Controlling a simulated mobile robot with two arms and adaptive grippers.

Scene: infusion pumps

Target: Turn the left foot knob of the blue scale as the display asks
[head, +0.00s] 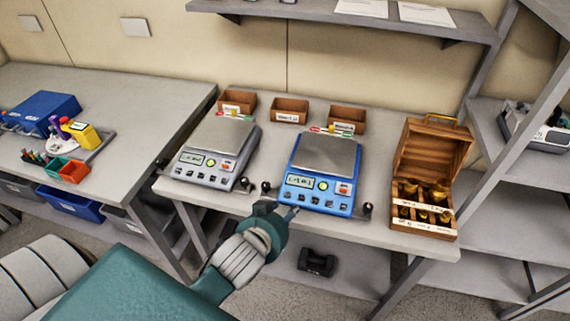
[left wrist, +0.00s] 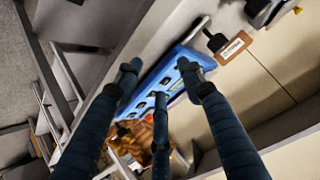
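The blue scale (head: 320,204) stands on the bench with a bare metal pan (head: 326,152). Its small display (head: 299,181) is lit, but I cannot read the text. A black ball knob (head: 266,187) is at its front left corner, and another (head: 367,208) is at its front right. My left gripper (head: 277,209) is just in front of the left knob, near the bench edge, with its fingers apart. In the left wrist view, the spread fingers (left wrist: 160,77) point at the blue scale (left wrist: 153,86); I cannot make out the left knob there. My right gripper is not in view.
A grey scale (head: 215,155) stands close on the left. A wooden case (head: 430,165) with brass weights stands open on the right. Small wooden bins (head: 290,110) line the back. A dark object (head: 316,262) lies on the lower shelf. A shelf (head: 340,20) hangs above.

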